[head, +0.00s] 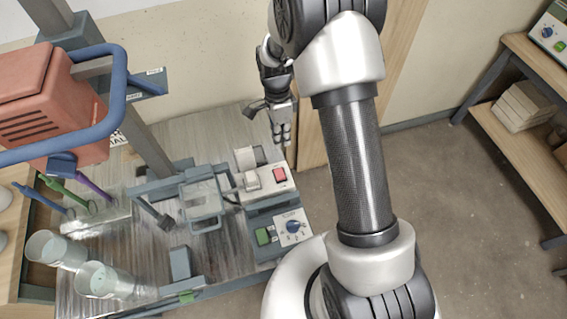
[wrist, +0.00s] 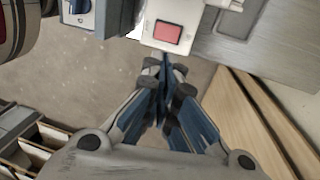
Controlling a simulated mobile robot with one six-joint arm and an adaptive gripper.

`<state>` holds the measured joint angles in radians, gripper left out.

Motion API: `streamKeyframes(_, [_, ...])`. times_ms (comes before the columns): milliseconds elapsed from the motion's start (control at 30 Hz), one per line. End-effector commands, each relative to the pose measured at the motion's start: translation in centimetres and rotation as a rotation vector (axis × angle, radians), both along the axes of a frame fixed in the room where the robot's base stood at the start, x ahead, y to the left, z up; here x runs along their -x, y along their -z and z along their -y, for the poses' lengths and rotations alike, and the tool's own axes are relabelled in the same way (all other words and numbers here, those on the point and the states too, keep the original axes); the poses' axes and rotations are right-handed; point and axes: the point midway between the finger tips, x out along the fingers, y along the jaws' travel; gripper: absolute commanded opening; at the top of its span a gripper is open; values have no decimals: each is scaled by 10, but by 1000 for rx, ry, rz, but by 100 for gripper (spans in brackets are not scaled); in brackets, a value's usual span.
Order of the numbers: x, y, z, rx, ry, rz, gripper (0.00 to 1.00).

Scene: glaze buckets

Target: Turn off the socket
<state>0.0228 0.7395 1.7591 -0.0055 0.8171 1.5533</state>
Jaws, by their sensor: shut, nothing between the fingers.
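The socket (head: 257,183) is a white block with a red rocker switch (head: 279,174) at its right end and a pale plug (head: 252,180) standing in it. It lies near the right edge of the metal table. In the wrist view the red switch (wrist: 167,33) shows at the top centre on the white socket end (wrist: 151,42). My gripper (head: 281,140) is shut and empty, above and behind the socket in the head view. In the wrist view its closed fingertips (wrist: 164,68) appear just below the switch; I cannot tell whether they touch the socket.
A control box (head: 290,227) with a blue dial and green button stands in front of the socket. Two glass buckets (head: 105,281) and a red machine (head: 55,100) are at the left. Wooden shelves (head: 520,115) stand at the right, with open floor (head: 450,190) between.

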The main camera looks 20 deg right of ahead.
Motion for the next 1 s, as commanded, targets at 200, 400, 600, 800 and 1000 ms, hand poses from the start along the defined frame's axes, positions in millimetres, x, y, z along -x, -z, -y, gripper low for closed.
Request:
streamKeyframes(200, [0,0,0,0,1,0,0])
streamKeyframes(400, [2,7,0,0,0,-2,0])
streamKeyframes(600, [8,41,0,0,-1,-6,0])
streamKeyframes(800, [16,85,0,0,-1,-4,0])
streamKeyframes(1000, [22,120,0,0,-1,-3,0])
